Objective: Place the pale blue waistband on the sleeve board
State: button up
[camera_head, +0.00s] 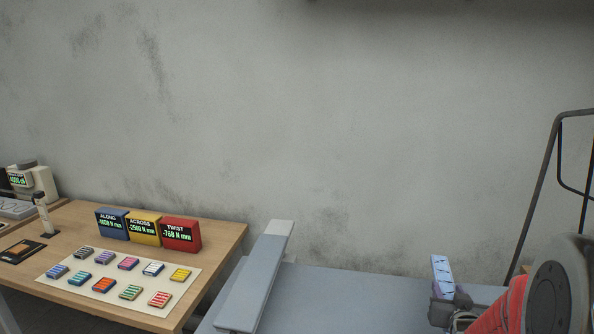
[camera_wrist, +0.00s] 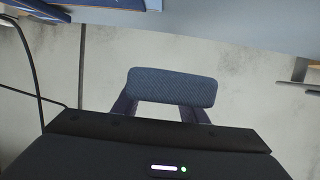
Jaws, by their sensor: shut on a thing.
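The pale blue waistband (camera_head: 442,269), a small block with dark marks, stands tilted in my gripper (camera_head: 449,293) at the lower right of the head view. In the wrist view the waistband (camera_wrist: 172,86) looks dark blue and ribbed, held across the fingertips of my gripper (camera_wrist: 160,109), which is shut on it. A long narrow grey board with a pale far end, seemingly the sleeve board (camera_head: 258,282), lies left of my gripper in the head view, clearly apart from the waistband.
A wooden table (camera_head: 220,238) at left carries a pale mat (camera_head: 88,297) with several coloured striped blocks. Blue (camera_head: 113,224), yellow (camera_head: 144,229) and red (camera_head: 181,234) display boxes stand behind it. The grey surface (camera_head: 345,300) between board and gripper is clear. A dark metal frame (camera_head: 545,170) stands at right.

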jog(key=w+a+f+n+y, duration=0.1)
jog(key=w+a, duration=0.1)
jog(key=a, duration=0.7)
jog(key=w+a+f+n+y, duration=0.1)
jog(key=w+a+y, duration=0.1)
jog(key=a, duration=0.7)
jog(key=w+a+f+n+y, duration=0.1)
jog(key=w+a+n+y, duration=0.1)
jog(key=a, duration=0.7)
jog(key=shift+t, duration=0.4)
